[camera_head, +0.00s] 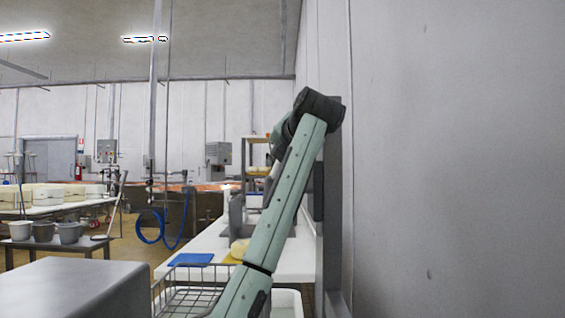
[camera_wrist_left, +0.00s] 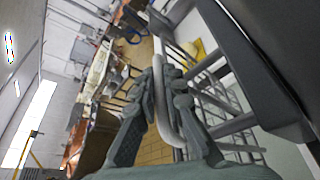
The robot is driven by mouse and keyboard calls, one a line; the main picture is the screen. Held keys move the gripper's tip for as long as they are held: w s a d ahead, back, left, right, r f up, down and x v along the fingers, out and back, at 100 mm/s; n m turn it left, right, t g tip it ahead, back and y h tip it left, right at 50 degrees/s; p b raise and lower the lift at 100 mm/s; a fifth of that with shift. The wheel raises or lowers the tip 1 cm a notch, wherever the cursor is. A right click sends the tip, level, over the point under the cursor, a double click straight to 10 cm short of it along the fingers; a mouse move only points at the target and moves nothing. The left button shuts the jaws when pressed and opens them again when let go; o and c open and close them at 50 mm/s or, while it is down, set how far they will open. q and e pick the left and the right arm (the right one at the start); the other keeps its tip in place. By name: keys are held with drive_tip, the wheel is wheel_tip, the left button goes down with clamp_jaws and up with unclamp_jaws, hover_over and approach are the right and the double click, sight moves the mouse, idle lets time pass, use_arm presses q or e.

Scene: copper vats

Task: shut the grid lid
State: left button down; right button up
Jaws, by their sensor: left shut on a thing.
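A wire grid (camera_head: 190,290) shows low in the head view, partly hidden behind one of my arm links; whether it is the lid or a basket wall I cannot tell. In the left wrist view, metal grid bars (camera_wrist_left: 212,92) lie to the right of my left gripper (camera_wrist_left: 166,75). My left gripper is shut on a pale rounded bar (camera_wrist_left: 167,110), which runs between its dark fingers and looks like the rim of the grid lid. The head view does not show this gripper. My right gripper is in neither view.
A white counter (camera_head: 205,243) behind the grid bears a blue sheet (camera_head: 190,259) and a pale yellow cheese (camera_head: 240,248). A white tub (camera_head: 288,303) stands at the bottom. A grey wall (camera_head: 450,160) closes off the right. A grey metal box (camera_head: 75,285) fills the lower left.

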use_arm(q)
drive_tip(key=a+f, duration=0.2)
drive_tip(key=a, duration=1.4)
drive_tip(key=shift+a+f, duration=0.15)
drive_tip(key=shift+a, duration=0.1)
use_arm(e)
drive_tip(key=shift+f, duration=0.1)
use_arm(q)
drive_tip(key=c, duration=1.7)
unclamp_jaws()
drive_tip(key=shift+o, duration=0.5)
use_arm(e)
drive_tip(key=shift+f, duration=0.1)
use_arm(q)
drive_tip(key=shift+f, duration=0.1)
drive_tip(key=v, duration=1.2)
